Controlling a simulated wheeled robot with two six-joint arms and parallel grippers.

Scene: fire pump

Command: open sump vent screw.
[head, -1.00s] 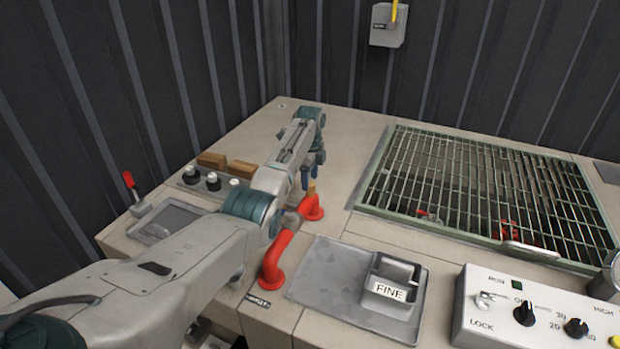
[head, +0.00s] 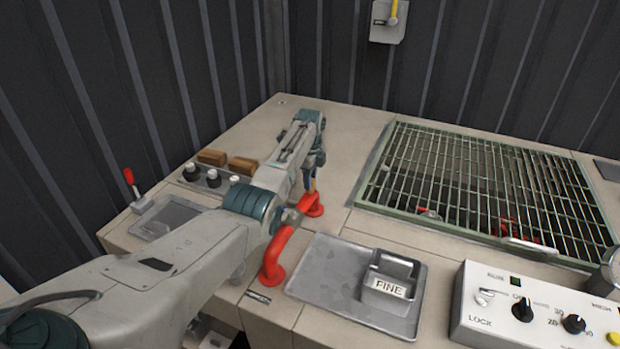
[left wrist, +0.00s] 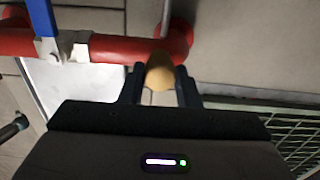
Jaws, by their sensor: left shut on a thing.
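The sump vent screw appears to be the small round brass-coloured knob (left wrist: 160,74) on the red pipe. In the left wrist view my left gripper (left wrist: 160,86) has one dark finger on each side of the knob and is shut on it. In the head view my left gripper (head: 312,190) points down at the far end of the red pipe (head: 280,246), and my arm hides most of the knob. The red pipe also shows in the left wrist view (left wrist: 110,47). My right gripper is not in view.
A blue lever (left wrist: 43,20) sits on the pipe beside the gripper. A green-framed grating (head: 470,190) lies behind. A control panel (head: 545,310) stands front right.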

